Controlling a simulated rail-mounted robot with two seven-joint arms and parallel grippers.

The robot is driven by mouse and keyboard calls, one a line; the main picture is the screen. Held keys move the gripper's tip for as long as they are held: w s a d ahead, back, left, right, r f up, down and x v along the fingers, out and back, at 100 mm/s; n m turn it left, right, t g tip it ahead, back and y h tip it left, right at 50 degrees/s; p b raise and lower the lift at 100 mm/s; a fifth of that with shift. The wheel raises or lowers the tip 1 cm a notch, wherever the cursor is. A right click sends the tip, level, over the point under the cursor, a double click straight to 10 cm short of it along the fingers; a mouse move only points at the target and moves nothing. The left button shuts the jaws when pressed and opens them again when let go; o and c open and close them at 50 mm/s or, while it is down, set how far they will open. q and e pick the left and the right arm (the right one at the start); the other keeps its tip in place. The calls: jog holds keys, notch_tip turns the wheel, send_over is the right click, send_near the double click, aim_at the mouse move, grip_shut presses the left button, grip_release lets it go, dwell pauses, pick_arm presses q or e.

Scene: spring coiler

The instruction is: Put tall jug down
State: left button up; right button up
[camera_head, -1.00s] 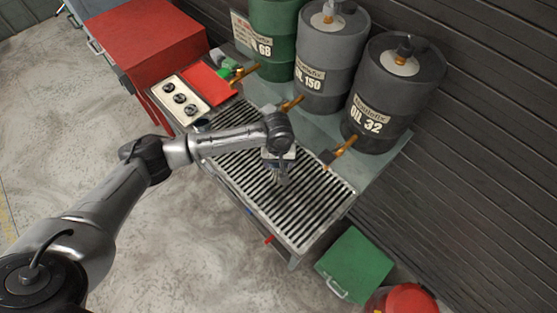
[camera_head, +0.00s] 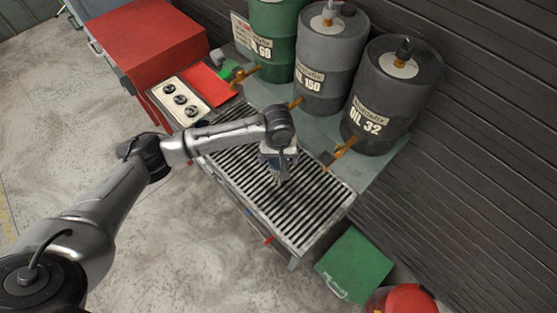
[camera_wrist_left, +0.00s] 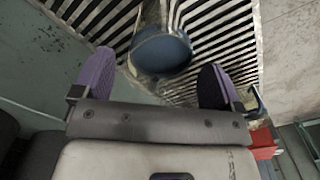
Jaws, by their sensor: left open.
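The tall jug (camera_wrist_left: 165,48) shows in the left wrist view as a blue-grey round shape over the slatted grate, with a narrower pale part reaching to the top edge. My left gripper (camera_wrist_left: 157,62) is open, with one purple finger on each side of the jug and a visible gap to both. In the head view my left gripper (camera_head: 277,172) points down over the middle of the grate (camera_head: 310,222). My wrist mostly hides the jug there, so I cannot tell how its base meets the slats. My right gripper is not in view.
Three oil drums stand behind the grate: green (camera_head: 274,40), grey (camera_head: 330,62) and dark grey (camera_head: 392,100), with brass taps reaching over its back edge. A red cabinet (camera_head: 150,45) and a knob panel (camera_head: 180,100) are at the left. A green box (camera_head: 355,262) is at lower right.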

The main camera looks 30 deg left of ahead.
pick_arm(q)
notch_tip(320, 180, up, 8)
jog(key=p, duration=0.1)
jog(key=shift+r, duration=0.25)
jog(key=s+d+f+m+t+h, duration=0.1)
jog(key=s+d+f+m, duration=0.2)
jog(key=s, duration=0.6)
jog(key=s+d+f+m+t+h, duration=0.1)
jog(key=s+d+f+m+t, duration=0.1)
jog(key=s+d+f+m, duration=0.2)
jog(key=s+d+f, duration=0.2)
jog(key=s+f, duration=0.2)
jog(key=s, duration=0.2)
jog(key=shift+s+f+m+h, duration=0.15)
jog(key=shift+m+h, duration=0.15)
jog(key=s+a, duration=0.1)
jog(key=s, duration=0.2)
jog(key=s+a+y, duration=0.1)
jog(key=s+a, duration=0.1)
jog(key=s, duration=0.1)
jog(key=s+a+y, duration=0.1)
jog(key=s+a, duration=0.1)
jog(key=s, duration=0.1)
jog(key=shift+a+f+m+t, duration=0.1)
jog(key=shift+a+m+t, duration=0.2)
jog(key=shift+m, duration=0.1)
jog(key=shift+s+a, duration=0.35)
jog(key=shift+s, duration=0.15)
